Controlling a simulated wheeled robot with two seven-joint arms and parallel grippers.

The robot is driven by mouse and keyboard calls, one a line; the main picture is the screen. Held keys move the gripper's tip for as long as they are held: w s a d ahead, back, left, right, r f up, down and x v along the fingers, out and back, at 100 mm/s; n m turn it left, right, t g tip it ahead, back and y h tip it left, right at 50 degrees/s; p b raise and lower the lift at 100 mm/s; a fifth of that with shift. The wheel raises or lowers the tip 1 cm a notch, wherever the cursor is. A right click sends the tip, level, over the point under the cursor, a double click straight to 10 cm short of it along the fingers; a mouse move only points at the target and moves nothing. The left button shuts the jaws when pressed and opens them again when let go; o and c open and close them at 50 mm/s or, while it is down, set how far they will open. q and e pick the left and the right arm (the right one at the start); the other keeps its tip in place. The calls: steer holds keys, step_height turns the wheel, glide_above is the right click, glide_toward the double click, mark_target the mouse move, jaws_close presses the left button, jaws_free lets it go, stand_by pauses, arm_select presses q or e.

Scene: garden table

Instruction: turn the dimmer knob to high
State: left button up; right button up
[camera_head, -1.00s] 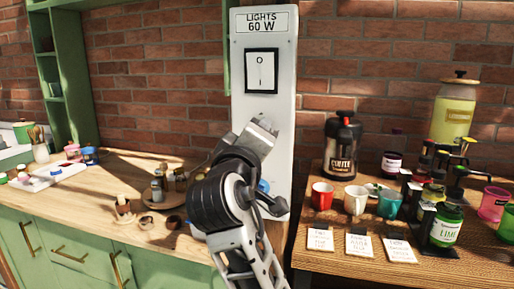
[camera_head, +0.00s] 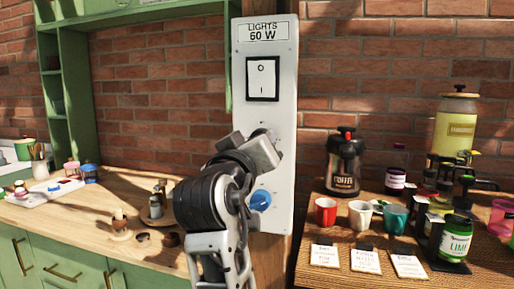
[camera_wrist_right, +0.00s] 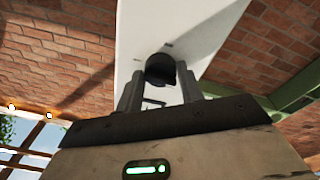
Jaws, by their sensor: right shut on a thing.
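The white lights panel (camera_head: 285,110) is fixed upright at the centre. Its sign (camera_head: 263,31) reads "LIGHTS 60 W". A dark round knob (camera_wrist_right: 160,68) shows on the panel in the right wrist view, with small marks around it. My right gripper (camera_head: 266,138) is at the panel, below the rocker switch. In the right wrist view, its two fingers (camera_wrist_right: 162,92) are shut on the dark knob, one on each side. The gripper hides most of this knob in the head view. My left gripper is not in view.
A white rocker switch (camera_head: 262,78) is above my gripper and a blue knob (camera_head: 260,200) below it. The right table holds a coffee flask (camera_head: 343,165), mugs, cards and bottles. Small pots stand on the left counter (camera_head: 90,215).

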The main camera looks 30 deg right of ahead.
steer(key=o, duration=1)
steer(key=shift+c, duration=0.2)
arm_select(q)
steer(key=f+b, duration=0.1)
steer(key=b, duration=0.1)
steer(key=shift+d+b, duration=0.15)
steer(key=shift+b, duration=0.25)
arm_select(e)
steer(key=v, duration=1.6)
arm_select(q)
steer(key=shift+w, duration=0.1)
arm_select(e)
steer(key=shift+f, duration=0.1)
